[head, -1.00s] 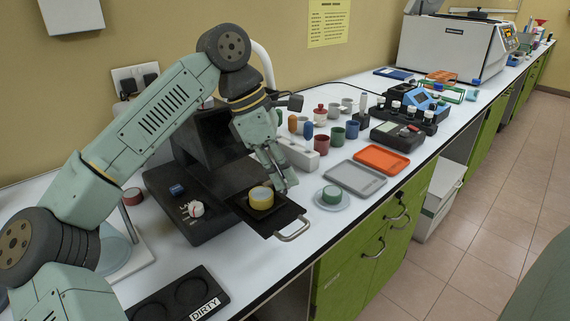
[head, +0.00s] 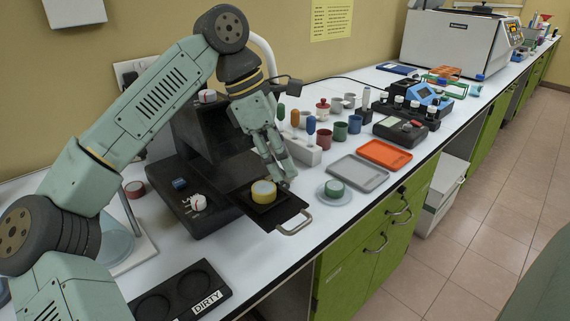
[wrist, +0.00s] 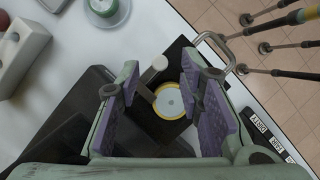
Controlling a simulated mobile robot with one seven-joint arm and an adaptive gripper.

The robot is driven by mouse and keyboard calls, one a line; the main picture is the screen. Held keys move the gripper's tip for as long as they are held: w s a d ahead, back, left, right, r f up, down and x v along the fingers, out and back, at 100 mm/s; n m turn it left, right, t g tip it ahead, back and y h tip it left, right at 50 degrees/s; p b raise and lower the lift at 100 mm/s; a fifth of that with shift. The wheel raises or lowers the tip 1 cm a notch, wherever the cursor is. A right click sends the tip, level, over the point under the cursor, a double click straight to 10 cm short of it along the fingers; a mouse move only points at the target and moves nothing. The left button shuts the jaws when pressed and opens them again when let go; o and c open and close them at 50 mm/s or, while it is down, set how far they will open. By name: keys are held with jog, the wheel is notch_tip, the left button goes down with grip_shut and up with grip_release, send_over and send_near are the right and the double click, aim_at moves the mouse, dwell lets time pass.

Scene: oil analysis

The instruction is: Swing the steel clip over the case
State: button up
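The yellow-rimmed round case (head: 263,191) sits on the black drawer plate of the dark instrument; in the wrist view its pale disc top (wrist: 169,102) shows between my fingers. The steel clip (wrist: 152,74), a small grey bar with a round end, shows beside the case at its upper left and does not cover the disc. In the head view my fingers hide most of the clip. My gripper (head: 281,181) is just above the drawer, next to the case. In the wrist view its purple-padded fingers (wrist: 163,108) are spread wide, with nothing visibly held.
The drawer's metal handle (head: 295,223) sticks out in front. A green-ringed cup on a clear dish (head: 334,190) stands to the right. A white block with colored-handled tools (head: 304,149) is behind my gripper. A black DIRTY rack (head: 181,292) lies at the front.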

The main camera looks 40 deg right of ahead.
jog(key=v, duration=1)
jog(key=shift+r, duration=0.15)
jog(key=shift+a, duration=0.1)
